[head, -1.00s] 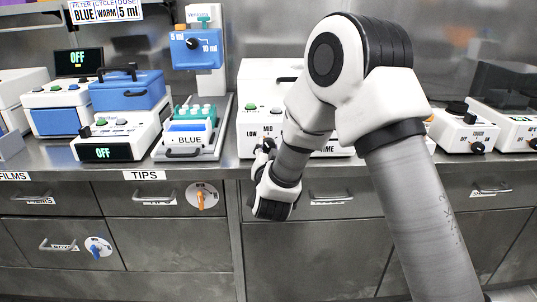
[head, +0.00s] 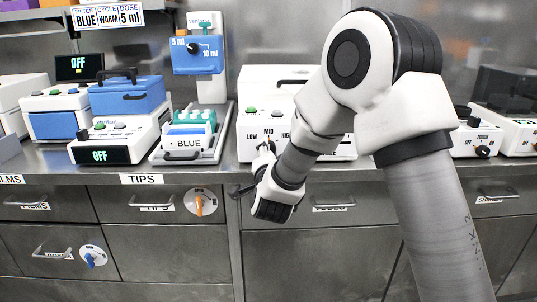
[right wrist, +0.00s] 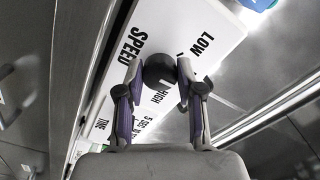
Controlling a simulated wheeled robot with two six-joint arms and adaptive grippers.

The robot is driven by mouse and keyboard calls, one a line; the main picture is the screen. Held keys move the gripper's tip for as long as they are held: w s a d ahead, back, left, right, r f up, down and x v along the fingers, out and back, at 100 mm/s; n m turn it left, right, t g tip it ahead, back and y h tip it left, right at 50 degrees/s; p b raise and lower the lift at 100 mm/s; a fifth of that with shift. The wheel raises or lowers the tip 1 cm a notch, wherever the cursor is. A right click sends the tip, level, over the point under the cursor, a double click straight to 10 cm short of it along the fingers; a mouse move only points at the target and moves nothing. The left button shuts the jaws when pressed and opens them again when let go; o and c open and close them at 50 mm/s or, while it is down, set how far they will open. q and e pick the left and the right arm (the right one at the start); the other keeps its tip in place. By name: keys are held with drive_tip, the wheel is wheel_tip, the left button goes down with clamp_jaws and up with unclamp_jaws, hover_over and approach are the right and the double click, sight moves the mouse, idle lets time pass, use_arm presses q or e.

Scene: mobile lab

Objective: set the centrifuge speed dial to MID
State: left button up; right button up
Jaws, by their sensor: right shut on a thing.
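The centrifuge (head: 285,75) is the white box at the back middle of the counter, with LOW, MID and HIGH printed on its front. In the head view my right gripper (head: 263,148) reaches the centrifuge front and hides the dial. The MID mark is mostly covered by knob and finger in the wrist view. My left gripper is not in view.
A white device with an OFF display (head: 100,155) is further left. Drawers (head: 320,230) lie below the counter edge. My right arm covers the centrifuge's right side.

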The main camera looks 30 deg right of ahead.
drive_tip(key=o, duration=1.2)
drive_tip(key=shift+c, duration=0.2)
drive_tip(key=v, duration=1.2)
drive_tip(key=shift+f, duration=0.1)
